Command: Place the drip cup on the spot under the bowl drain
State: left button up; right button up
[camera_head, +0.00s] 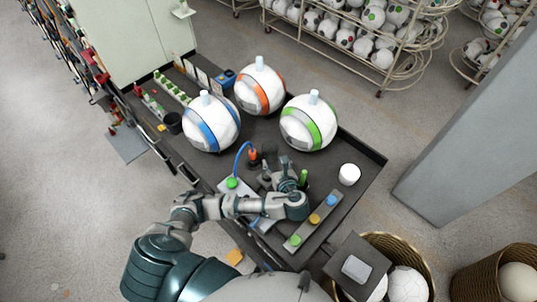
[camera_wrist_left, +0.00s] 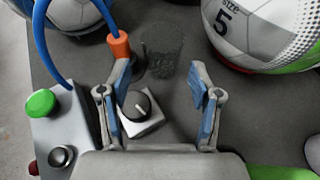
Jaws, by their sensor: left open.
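My left gripper (camera_head: 280,174) is over the middle of the dark table. In the left wrist view it is open and empty, its blue-padded fingers (camera_wrist_left: 165,88) apart. A dark, speckled, see-through cup shape (camera_wrist_left: 163,42) stands just beyond the fingertips; I cannot tell for sure that it is the drip cup. A white cylinder (camera_head: 349,174) stands at the table's right. A black cup (camera_head: 173,122) stands at the left. I cannot make out a bowl drain or a marked spot under it. My right gripper is not in view.
Blue-, orange- and green-striped balls (camera_head: 210,123) (camera_head: 259,90) (camera_head: 309,121) sit behind the gripper. A blue hose with an orange end (camera_wrist_left: 119,45) is close to the left finger. A knob on a white base (camera_wrist_left: 140,110) is between the fingers. A button strip (camera_head: 313,222) lies in front.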

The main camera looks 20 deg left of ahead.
aim_at(267, 145)
pick_arm(q)
jog(key=w, duration=0.1)
jog(key=w+f, duration=0.1)
jog(key=shift+w+a, duration=0.3)
jog(key=shift+a, duration=0.05)
jog(key=shift+a+f, duration=0.15)
jog(key=shift+a, duration=0.45)
jog(key=x, duration=0.6)
jog(key=c, duration=0.9)
